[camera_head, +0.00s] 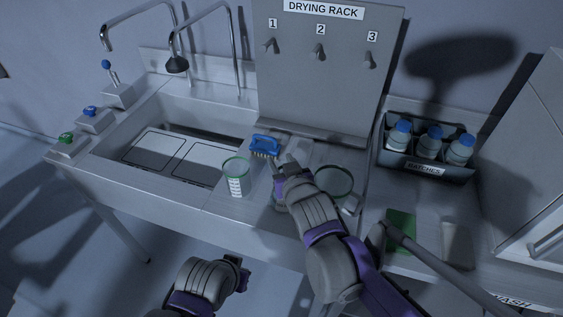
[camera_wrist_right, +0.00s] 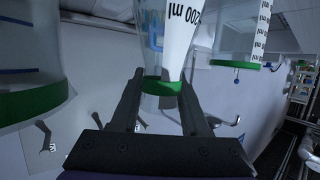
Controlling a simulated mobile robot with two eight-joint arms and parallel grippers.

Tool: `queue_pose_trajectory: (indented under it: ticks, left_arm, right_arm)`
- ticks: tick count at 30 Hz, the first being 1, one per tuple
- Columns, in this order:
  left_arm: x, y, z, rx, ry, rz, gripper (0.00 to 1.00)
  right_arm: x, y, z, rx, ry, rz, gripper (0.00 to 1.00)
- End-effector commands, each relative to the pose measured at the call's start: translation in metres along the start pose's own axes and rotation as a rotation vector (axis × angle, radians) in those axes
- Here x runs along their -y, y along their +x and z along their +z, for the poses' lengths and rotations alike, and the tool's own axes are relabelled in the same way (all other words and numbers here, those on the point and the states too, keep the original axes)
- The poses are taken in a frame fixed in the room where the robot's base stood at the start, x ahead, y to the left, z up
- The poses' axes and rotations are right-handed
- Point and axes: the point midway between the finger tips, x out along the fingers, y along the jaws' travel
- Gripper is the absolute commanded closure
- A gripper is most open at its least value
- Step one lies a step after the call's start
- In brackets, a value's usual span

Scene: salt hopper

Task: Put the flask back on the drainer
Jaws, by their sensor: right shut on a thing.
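My right gripper (camera_head: 285,172) is over the counter in front of the drying rack. In the right wrist view my right gripper (camera_wrist_right: 160,90) is shut on the green-banded neck of a clear flask (camera_wrist_right: 165,45) marked 200 ml. My arm mostly hides this flask in the head view. The drying rack (camera_head: 310,85) is an upright grey board with pegs numbered 1, 2 and 3, all bare. My left gripper (camera_head: 241,270) is low in front of the counter; its jaws are unclear.
A green-rimmed beaker (camera_head: 236,180) stands left of my right gripper, and a wider green-rimmed vessel (camera_head: 334,181) stands to its right. A blue brush (camera_head: 265,146) lies behind the beaker. The sink (camera_head: 175,155) is at left; a box of bottles (camera_head: 426,168) is at right.

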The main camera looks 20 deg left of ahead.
Motion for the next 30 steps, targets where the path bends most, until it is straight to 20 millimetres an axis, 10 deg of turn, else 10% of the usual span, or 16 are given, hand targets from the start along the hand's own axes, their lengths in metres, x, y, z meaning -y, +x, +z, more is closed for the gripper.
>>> queue_pose_trajectory:
  ticks: [6,7,12,23,30]
  left_arm:
    - [0.000,0.002,0.001,0.001,0.000,0.000,1.00]
    - [0.000,0.002,0.001,0.001,0.000,0.000,1.00]
    - [0.000,0.001,0.001,0.001,0.000,0.000,1.00]
    - [0.000,-0.001,-0.001,0.000,0.000,0.000,1.00]
    - [0.000,-0.004,-0.003,-0.002,0.000,0.000,1.00]
  right_arm:
    - [0.000,0.001,0.002,0.000,0.000,0.000,1.00]
    - [0.000,0.001,0.003,0.000,0.000,0.000,0.53]
    - [0.000,0.001,0.002,0.000,0.000,0.000,0.25]
    - [0.000,-0.002,-0.002,-0.001,0.000,0.000,0.25]
    - [0.000,-0.037,-0.001,-0.001,0.000,0.000,0.25]
